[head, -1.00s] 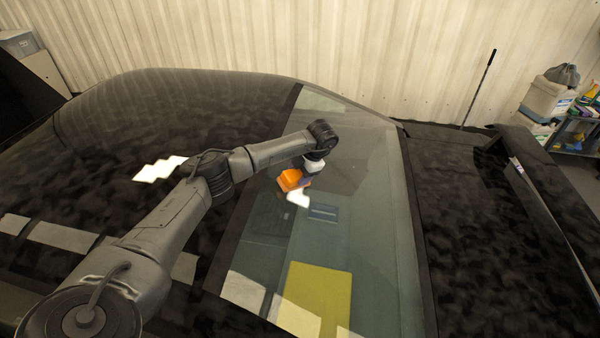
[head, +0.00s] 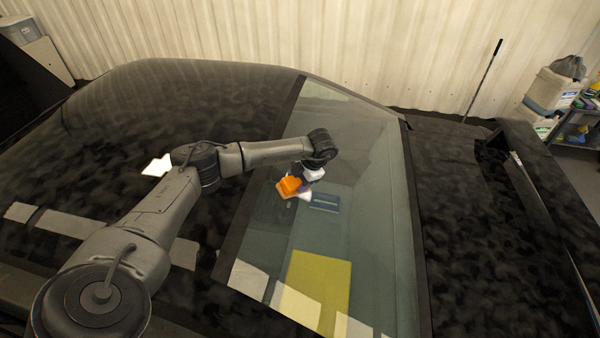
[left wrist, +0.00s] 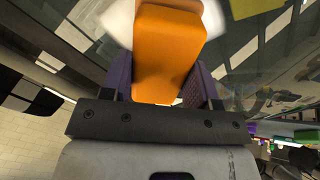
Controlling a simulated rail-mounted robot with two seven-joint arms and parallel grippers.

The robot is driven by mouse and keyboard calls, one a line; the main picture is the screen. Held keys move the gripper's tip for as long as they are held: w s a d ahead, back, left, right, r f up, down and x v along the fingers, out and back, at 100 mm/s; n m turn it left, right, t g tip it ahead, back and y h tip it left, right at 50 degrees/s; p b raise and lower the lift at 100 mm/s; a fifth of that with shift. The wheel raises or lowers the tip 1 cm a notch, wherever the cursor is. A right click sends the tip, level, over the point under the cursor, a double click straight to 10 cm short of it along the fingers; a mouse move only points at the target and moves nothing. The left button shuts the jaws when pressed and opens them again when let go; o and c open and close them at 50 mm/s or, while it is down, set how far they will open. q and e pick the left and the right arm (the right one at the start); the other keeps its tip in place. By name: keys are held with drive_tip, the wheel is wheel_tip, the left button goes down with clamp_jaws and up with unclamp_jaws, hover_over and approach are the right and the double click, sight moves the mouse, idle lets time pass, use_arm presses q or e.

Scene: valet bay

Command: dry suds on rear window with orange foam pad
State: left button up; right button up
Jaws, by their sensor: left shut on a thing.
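The rear window (head: 370,200) is a sloped glass pane across the middle of the head view. My left gripper (head: 299,181) is over its upper left part, shut on the orange foam pad (head: 288,187). In the left wrist view the pad (left wrist: 168,45) sits between the gripper's two purple fingers (left wrist: 160,85). A bright white patch shows beside the pad in both views; I cannot tell whether it is suds or a reflection. I cannot tell whether the pad touches the glass. My right gripper is not in view.
The dark car roof (head: 150,110) lies left of the window and the dark trunk (head: 470,230) right. A yellow panel (head: 318,285) shows in the glass. A cart (head: 575,125) with bottles stands at the far right by the corrugated wall (head: 400,50).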

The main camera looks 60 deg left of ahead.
use_arm(q)
drive_tip(key=shift+s+d+p, duration=0.4)
drive_tip(key=shift+s+d, duration=0.25)
drive_tip(key=shift+d, duration=0.05)
drive_tip(key=shift+w+d+f+b, duration=0.45)
drive_tip(key=shift+w+b, duration=0.05)
drive_tip(key=shift+w+a+f+b, duration=0.15)
drive_tip(key=shift+w+a+b, duration=0.45)
drive_tip(key=shift+b, duration=0.15)
drive_tip(key=shift+w+a+r+b, duration=0.2)
drive_tip(key=shift+w+a+b, duration=0.45)
drive_tip(key=shift+a, duration=0.15)
drive_tip(key=shift+w+a+b, duration=0.55)
drive_tip(key=shift+w+b, duration=0.05)
drive_tip(key=shift+b, duration=0.05)
drive_tip(key=shift+w+a+r+b, duration=0.15)
drive_tip(key=shift+w+a+b, duration=0.45)
drive_tip(key=shift+w+a, duration=0.15)
drive_tip(key=shift+w+d+f+b, duration=0.3)
drive_tip(key=shift+w+d+f, duration=0.05)
drive_tip(key=shift+w, duration=0.05)
drive_tip(key=shift+s+d+r+p, duration=0.1)
drive_tip(key=shift+d+p, duration=0.15)
drive_tip(key=shift+p, duration=0.2)
drive_tip(key=shift+s+d+p, duration=0.55)
drive_tip(key=shift+p, duration=0.25)
drive_tip(key=shift+s+d+f+p, duration=0.3)
drive_tip(key=shift+s+d+p, duration=0.3)
drive_tip(key=shift+d+p, duration=0.05)
